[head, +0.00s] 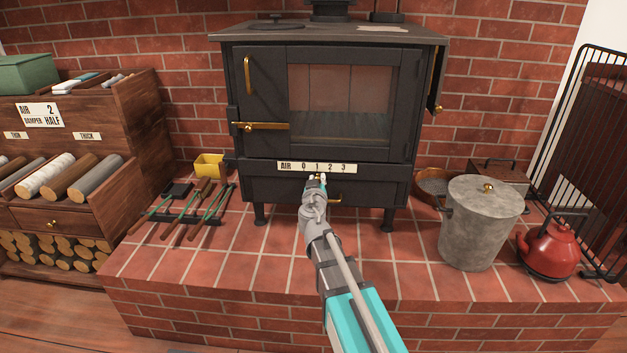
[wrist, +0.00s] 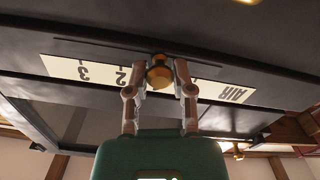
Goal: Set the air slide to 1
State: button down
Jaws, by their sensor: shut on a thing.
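The black stove (head: 260,110) has a pale strip (head: 290,167) marked AIR 0 1 2 3 below its door. The brass air slide knob (wrist: 160,72) sits at this strip. In the head view the knob looks in line with the 1, just below it. My gripper (head: 316,183) is at the knob, and in the wrist view its two fingers (wrist: 158,80) are closed on both sides of it. That view is upside down; the 2 and 3 show left of the knob and AIR to the right. The 0 and 1 are hidden by the fingers and knob.
A brass handle (head: 330,199) is on the stove just below the gripper. A card (head: 42,115) on the left shelf reads AIR 2, DAMPER HALF. Tools (head: 195,212) lie on the hearth at left; a grey bucket (head: 478,225) and red kettle (head: 548,245) stand at right.

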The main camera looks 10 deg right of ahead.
jog(key=shift+w, duration=0.1)
jog(key=shift+c, duration=2.3)
grip_release()
jog(key=shift+a, duration=0.15)
jog(key=shift+s, duration=0.2)
jog(key=v, duration=0.7)
